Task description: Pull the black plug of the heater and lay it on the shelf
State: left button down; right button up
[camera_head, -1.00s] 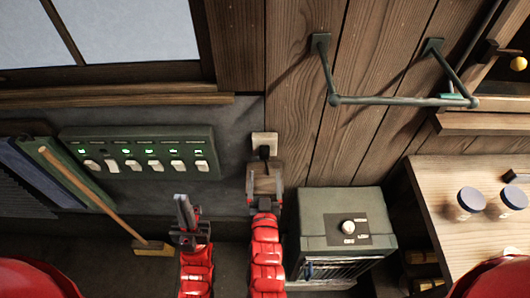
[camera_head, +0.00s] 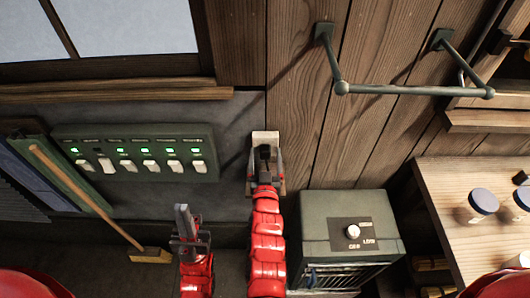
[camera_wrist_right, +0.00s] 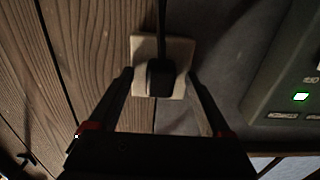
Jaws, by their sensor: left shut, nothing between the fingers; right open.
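The black plug (camera_head: 265,153) sits in the cream wall socket (camera_head: 265,136). The right wrist view shows the plug (camera_wrist_right: 160,78) against the socket plate (camera_wrist_right: 178,52), with its dark cord running up the picture. My right gripper (camera_wrist_right: 160,75) is open, one finger on each side of the plug, with gaps visible. In the head view the right gripper (camera_head: 266,160) partly covers the plug and socket. My left gripper (camera_head: 183,212) is shut and empty, below the switch panel. The grey-green heater (camera_head: 340,207), with a white knob, stands right of my right arm.
A green panel with several lit switches (camera_head: 130,150) is on the wall left of the socket. A broom (camera_head: 85,193) leans at left. A metal rail (camera_head: 410,90) projects at upper right. A wooden surface (camera_head: 450,175) at right holds lidded jars (camera_head: 480,203).

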aim_at(265, 156)
dwell(0.9)
grip_shut()
jog(key=shift+s, duration=0.1)
dwell(0.5)
jog(key=shift+s+p, duration=0.9)
jog(key=shift+s, duration=0.5)
jog(key=shift+s+p, duration=0.85)
jog(key=shift+s, duration=0.65)
